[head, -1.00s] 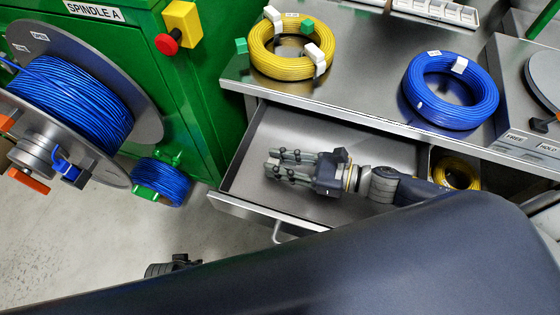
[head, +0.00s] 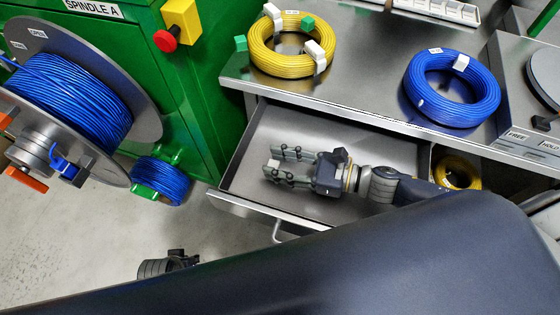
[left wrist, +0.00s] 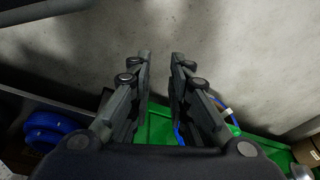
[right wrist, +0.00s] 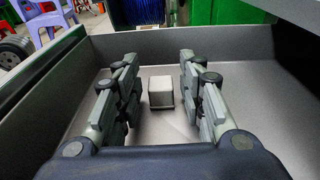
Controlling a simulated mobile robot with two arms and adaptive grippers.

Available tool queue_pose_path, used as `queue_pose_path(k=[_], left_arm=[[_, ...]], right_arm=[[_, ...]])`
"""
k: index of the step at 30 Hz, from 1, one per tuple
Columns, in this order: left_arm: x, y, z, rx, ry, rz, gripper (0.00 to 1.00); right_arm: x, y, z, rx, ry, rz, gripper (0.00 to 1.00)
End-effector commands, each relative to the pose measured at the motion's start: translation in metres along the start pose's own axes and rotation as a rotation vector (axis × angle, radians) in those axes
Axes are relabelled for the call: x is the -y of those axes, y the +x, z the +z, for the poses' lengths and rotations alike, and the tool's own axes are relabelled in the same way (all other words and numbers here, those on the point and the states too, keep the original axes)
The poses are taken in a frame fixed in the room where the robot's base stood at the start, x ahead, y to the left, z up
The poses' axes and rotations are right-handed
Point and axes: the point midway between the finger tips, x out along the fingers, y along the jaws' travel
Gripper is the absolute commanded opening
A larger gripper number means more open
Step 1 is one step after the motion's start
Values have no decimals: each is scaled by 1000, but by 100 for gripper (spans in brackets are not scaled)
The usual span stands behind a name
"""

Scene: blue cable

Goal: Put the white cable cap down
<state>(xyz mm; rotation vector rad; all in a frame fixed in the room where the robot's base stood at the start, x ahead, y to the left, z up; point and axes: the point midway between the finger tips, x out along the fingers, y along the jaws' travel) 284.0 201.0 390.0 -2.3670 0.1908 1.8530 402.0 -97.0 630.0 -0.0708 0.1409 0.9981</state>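The white cable cap (right wrist: 161,92) is a small pale block on the grey floor of the open drawer (right wrist: 230,55). In the right wrist view it stands between and just beyond the fingertips of my right gripper (right wrist: 160,90), with a visible gap on both sides. In the head view my right gripper (head: 275,163) is low inside the drawer, its fingers apart, with the cap (head: 273,164) at the tips. My left gripper (left wrist: 161,58) is open and empty over the floor; its fingertips are hidden in the head view.
A yellow coil (head: 262,55) with white and green caps and a blue coil (head: 452,105) lie on the steel bench (head: 365,60). The green cabinet with a blue cable spool (head: 75,100) stands left. The drawer's front wall (head: 262,212) is near my right arm.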

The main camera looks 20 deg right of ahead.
Motion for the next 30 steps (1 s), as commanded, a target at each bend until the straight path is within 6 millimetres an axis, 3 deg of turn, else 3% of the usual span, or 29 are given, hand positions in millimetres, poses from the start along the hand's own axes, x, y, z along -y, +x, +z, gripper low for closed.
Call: queue_pose_path(k=[17, 24, 30], left_arm=[[1, 2, 2, 3, 0, -1, 18], [0, 31, 21, 27, 4, 0, 18], [0, 32, 20, 23, 4, 1, 18]], right_arm=[[0, 0, 3, 0, 0, 0, 42], [0, -2, 15, -1, -1, 0, 42], [-1, -32, 10, -4, 3, 0, 42]])
